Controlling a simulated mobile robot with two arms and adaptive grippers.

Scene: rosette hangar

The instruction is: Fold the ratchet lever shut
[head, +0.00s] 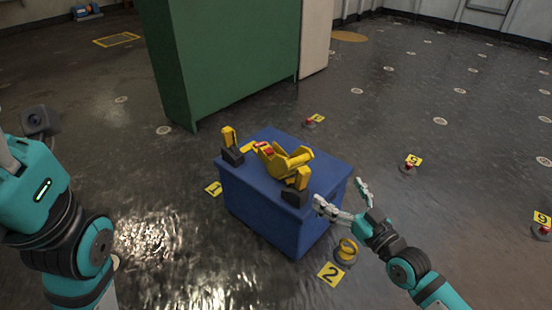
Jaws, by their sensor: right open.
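A yellow ratchet (283,160) with red parts lies on top of a blue box (265,212). Its lever seems to be the broad yellow piece that stands up at an angle toward the right; its exact opening is too small to tell. A yellow block on a dark foot stands at each end of the ratchet. My right gripper (339,191) is open and empty beside the box's right front corner, to the right of the ratchet and apart from it. My left arm shows at the left edge, but its gripper is not in view.
A green cabinet (222,60) stands behind the box. A yellow ring-shaped fitting (347,249) and a yellow "2" marker (331,272) are on the floor below my right gripper. Red-topped floor fittings (410,167) stand farther right.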

